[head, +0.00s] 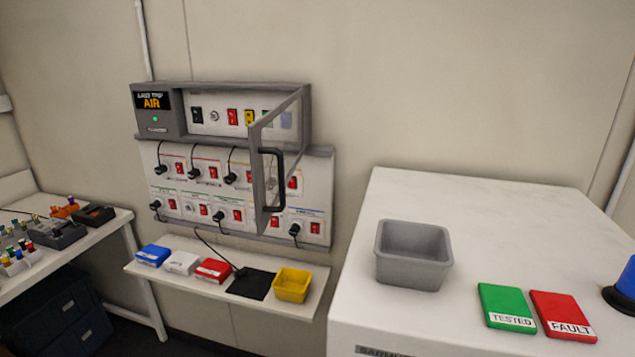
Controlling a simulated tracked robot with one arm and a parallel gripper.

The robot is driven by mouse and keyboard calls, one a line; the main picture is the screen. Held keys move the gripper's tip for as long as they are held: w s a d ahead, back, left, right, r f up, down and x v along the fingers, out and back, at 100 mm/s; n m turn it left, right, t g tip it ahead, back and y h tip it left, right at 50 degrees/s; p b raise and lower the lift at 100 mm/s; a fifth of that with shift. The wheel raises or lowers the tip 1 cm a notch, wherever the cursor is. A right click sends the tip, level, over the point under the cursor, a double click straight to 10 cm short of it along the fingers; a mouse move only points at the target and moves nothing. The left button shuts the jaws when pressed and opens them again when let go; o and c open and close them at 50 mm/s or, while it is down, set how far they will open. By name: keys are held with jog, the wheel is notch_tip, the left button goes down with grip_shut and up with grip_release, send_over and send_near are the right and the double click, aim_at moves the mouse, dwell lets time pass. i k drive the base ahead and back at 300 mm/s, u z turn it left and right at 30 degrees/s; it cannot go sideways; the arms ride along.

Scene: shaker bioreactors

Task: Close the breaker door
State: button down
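The breaker door (258,165) is a grey-framed clear panel on the wall unit. It is hinged at the right side of the breaker box (308,105) and stands open, swung out toward me. A black handle (279,178) is on its face near the free edge. Behind it the box shows a row of breakers, with a black one (197,115), a red one (232,117) and a yellow one (250,117). A blue one shows through the panel. My gripper is not in this view.
Below, a panel of sockets (183,205) holds several plugs and red switches. A narrow shelf (215,287) carries coloured boxes and a yellow bin (293,284). At right, a white bench (480,200) holds a grey bin (413,255), a green card (507,305) and a red card (562,314).

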aim_at(295, 105)
jog(key=i, duration=0.9)
jog(key=u, duration=0.05)
